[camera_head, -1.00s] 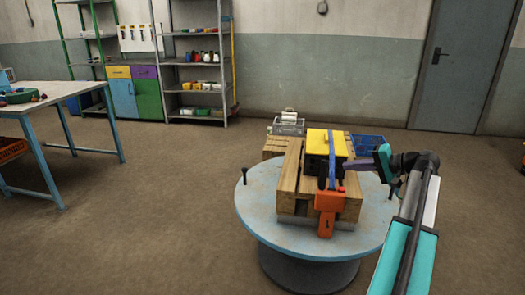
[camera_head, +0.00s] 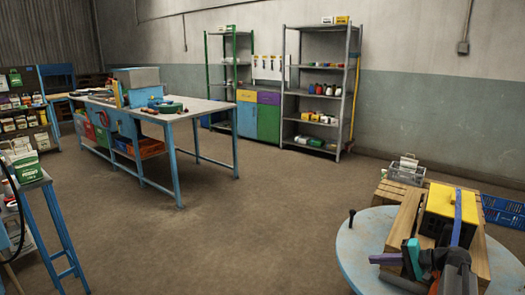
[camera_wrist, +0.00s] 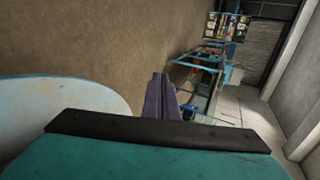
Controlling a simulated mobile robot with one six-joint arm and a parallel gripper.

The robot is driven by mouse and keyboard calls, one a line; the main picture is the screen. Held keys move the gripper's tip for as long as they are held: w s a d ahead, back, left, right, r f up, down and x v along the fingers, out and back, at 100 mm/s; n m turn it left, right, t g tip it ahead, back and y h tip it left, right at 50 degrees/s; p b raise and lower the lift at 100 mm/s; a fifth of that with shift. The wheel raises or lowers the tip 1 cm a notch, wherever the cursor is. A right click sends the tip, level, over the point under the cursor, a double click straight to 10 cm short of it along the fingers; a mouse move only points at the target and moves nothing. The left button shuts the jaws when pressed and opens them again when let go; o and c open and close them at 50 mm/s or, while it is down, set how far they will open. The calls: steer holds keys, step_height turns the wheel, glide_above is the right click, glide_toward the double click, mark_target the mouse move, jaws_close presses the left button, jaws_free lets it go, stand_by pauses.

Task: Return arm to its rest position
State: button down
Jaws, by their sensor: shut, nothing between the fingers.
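My gripper (camera_head: 374,259) shows at the lower right of the head view, with purple fingers and a teal part behind them. It points left, in front of the round table (camera_head: 352,248). Its fingers are together with nothing between them. In the wrist view the purple fingers (camera_wrist: 160,82) also lie closed against each other, beyond my teal and black wrist part. My arm is folded in low at the lower right of the head view. It hides part of the wooden blocks (camera_head: 404,225) and of the yellow and black machine (camera_head: 455,203) on the table.
A blue crate (camera_head: 503,213) and a wire basket (camera_head: 406,172) stand behind the round table. A blue-legged workbench (camera_head: 205,108), grey shelves (camera_head: 318,100) and a blue stand (camera_head: 62,225) are farther off. The middle floor is clear.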

steer(key=s+a+f+n+g+p, duration=0.1)
steer(key=s+a+f+g, duration=0.25)
steer(key=a+f, duration=1.15)
steer(key=s+a+f+n+g+p, duration=0.1)
steer(key=s+a+f+g, duration=0.2)
steer(key=s+a+f, duration=0.4)
steer(key=s+a+f+n+g+p, duration=0.1)
steer(key=s+a+f+g, duration=0.2)
steer(key=s+a+f, duration=0.45)
steer(key=s+a+f+n+g+h+p, duration=0.1)
steer(key=s+a+f+n+g+h, duration=0.15)
steer(key=s, duration=0.55)
steer(key=s+a+f+n+g+h, duration=0.1)
steer(key=s+a+f+h, duration=0.15)
steer(key=s, duration=0.55)
steer(key=s+d+f+n+h, duration=0.2)
steer(key=s+d+f+h, duration=0.1)
steer(key=s+d, duration=0.3)
steer(key=shift+s+d+f+h, duration=0.15)
steer(key=shift+d+h, duration=0.65)
steer(key=shift+d, duration=0.3)
